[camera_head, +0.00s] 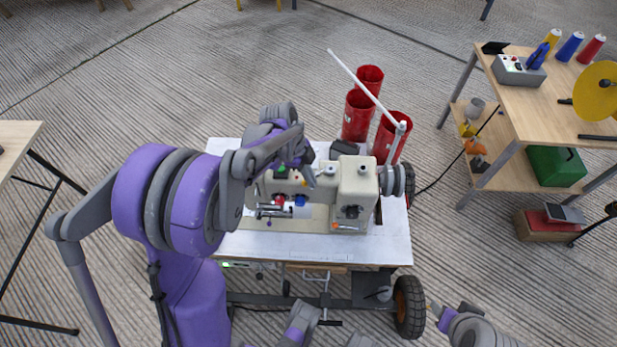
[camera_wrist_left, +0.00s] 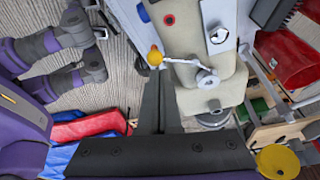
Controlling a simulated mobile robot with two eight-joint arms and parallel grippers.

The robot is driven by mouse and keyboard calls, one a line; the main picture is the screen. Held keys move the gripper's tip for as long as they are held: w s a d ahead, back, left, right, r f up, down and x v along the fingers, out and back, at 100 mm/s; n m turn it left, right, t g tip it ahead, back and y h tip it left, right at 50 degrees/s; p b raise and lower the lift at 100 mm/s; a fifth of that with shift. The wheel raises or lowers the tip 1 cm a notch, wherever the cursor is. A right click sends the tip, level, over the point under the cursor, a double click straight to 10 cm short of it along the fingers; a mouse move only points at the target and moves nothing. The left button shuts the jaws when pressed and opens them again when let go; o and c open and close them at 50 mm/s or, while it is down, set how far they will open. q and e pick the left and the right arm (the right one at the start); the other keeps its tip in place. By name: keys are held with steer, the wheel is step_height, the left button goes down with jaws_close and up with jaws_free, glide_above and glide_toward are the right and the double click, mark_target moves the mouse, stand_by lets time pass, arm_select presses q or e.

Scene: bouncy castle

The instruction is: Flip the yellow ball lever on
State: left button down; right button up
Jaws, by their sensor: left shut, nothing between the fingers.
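The yellow ball (camera_wrist_left: 155,56) sits on the end of a short silver lever (camera_wrist_left: 183,62) in the left wrist view. The lever runs right to a round pivot on the beige sewing machine (camera_wrist_left: 205,98). The machine stands on a white table in the head view (camera_head: 352,190). My left gripper (camera_wrist_left: 158,78) is shut and empty. Its fingertips lie just below the ball in the picture; I cannot tell if they touch it. In the head view my left gripper (camera_head: 310,176) is over the machine's head. I cannot pick out the ball there.
Red cylinders (camera_head: 357,115) and a slanted white rod (camera_head: 365,88) rise behind the machine. The white table (camera_head: 395,240) has bare strips at its front and right. A wooden bench (camera_head: 545,105) with thread spools stands at the right.

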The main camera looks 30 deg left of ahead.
arm_select(q)
steer(key=shift+w+d, duration=0.25)
steer(key=shift+d, duration=0.2)
steer(key=d+r, duration=0.1)
steer(key=d, duration=0.3)
steer(key=p+v, duration=0.2)
steer(key=v, duration=0.8)
steer(key=shift+w, duration=0.3)
steer(key=shift+a+f, duration=0.1)
